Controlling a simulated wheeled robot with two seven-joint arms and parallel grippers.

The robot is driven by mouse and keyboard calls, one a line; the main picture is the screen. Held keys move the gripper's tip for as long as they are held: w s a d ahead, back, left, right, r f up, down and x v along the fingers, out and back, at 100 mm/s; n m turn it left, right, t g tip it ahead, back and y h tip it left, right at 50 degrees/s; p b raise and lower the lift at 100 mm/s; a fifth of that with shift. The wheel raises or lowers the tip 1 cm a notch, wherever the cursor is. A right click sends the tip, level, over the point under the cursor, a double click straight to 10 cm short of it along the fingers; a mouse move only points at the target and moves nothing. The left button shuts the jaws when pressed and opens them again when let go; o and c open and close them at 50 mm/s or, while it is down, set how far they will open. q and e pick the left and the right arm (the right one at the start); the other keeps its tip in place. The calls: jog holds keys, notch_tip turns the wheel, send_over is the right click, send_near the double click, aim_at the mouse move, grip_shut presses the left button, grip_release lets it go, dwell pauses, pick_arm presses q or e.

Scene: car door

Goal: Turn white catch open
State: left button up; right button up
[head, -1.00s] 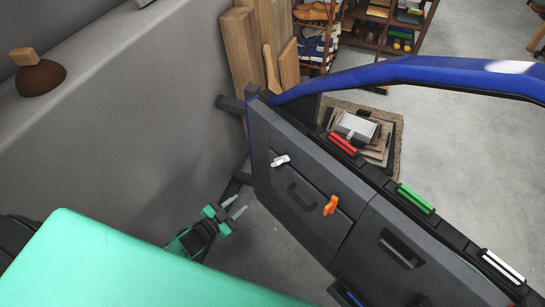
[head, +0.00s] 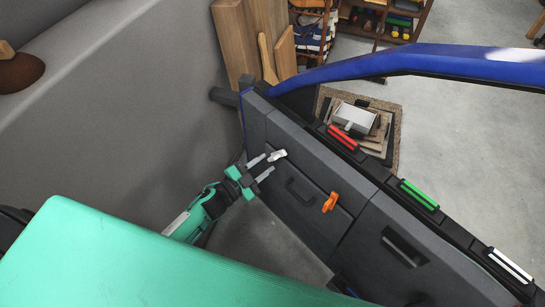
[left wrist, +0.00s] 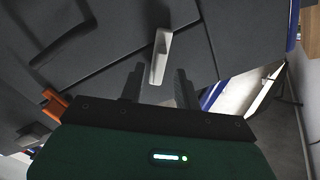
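The white catch (head: 277,155) is a small lever on the grey inner panel of the car door (head: 300,226), near its upper left end. In the left wrist view the white catch (left wrist: 160,56) stands out from the panel, near the gap between my fingertips. My left gripper (head: 263,167) is open, its two grey fingers pointing at the catch from the lower left. In the left wrist view the left gripper (left wrist: 158,76) has its fingers apart, with nothing clearly held. My right gripper is not in view.
An orange catch (head: 330,202) and a recessed pull handle (head: 299,191) lie right of the white catch. Red (head: 343,137), green (head: 419,194) and white (head: 510,265) strips line the door's top edge. A blue frame (head: 410,60) arches above. A grey wall (head: 120,110) stands left.

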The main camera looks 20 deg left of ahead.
aim_at(270, 160)
pick_arm(q)
jog(key=shift+x, duration=2.15)
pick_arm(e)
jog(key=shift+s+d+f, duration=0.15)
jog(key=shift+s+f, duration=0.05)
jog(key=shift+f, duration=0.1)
pick_arm(q)
grip_shut()
